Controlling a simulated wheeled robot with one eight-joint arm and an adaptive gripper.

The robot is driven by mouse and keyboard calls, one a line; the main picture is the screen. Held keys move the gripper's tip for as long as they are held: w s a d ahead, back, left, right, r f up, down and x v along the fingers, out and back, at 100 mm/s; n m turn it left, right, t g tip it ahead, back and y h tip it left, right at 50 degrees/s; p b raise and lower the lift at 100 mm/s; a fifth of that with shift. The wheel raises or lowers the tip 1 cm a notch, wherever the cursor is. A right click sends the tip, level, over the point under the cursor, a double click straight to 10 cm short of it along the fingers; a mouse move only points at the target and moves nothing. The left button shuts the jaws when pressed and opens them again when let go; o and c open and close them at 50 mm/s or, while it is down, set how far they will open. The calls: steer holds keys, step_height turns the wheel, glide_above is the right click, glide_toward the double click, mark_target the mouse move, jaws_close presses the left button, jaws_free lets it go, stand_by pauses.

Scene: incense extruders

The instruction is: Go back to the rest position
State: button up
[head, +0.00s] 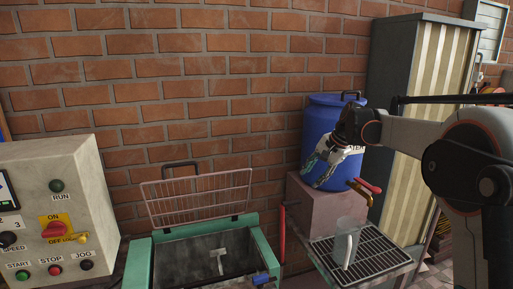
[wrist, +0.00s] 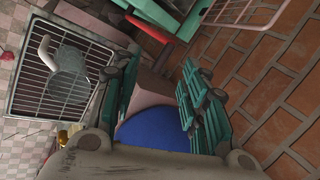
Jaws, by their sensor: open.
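My gripper (head: 318,172) is in front of the blue barrel (head: 318,120) in the head view, pointing down and to the left. In the wrist view my gripper (wrist: 158,80) shows its two green fingers spread apart with nothing held between them. The blue barrel (wrist: 155,132) shows between the fingers there. My arm reaches in from the right side of the head view and hides part of the barrel. Whether the fingers touch the barrel cannot be told.
A clear pitcher (head: 344,246) stands on a drip grate (head: 375,252) below a brass tap with a red handle (head: 368,186). A green-rimmed tank (head: 139,262) has its wire lid (head: 195,200) raised. A control panel (head: 55,215) is at left, a striped cabinet (head: 435,100) at right.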

steer(key=s+a+r+n+t+h+b, duration=0.1)
steer(key=s+n, duration=0.1)
steer(key=s, duration=0.9)
steer(key=s+r+n+h+b, duration=0.1)
steer(key=s+r+n, duration=0.15)
steer(key=s, duration=0.95)
steer(key=s+f+n+t+h, duration=0.1)
steer(key=s+f+n, duration=0.1)
steer(key=s+f, duration=0.4)
steer(key=s+d+f+n+t, duration=0.1)
steer(key=s+f+n, duration=0.2)
steer(key=s, duration=1.1)
step_height(320, 180, down, 4)
steer(key=shift+s+d+r+h+b, duration=0.1)
steer(key=shift+s+d+h+b, duration=0.1)
steer(key=shift+h+b, duration=0.25)
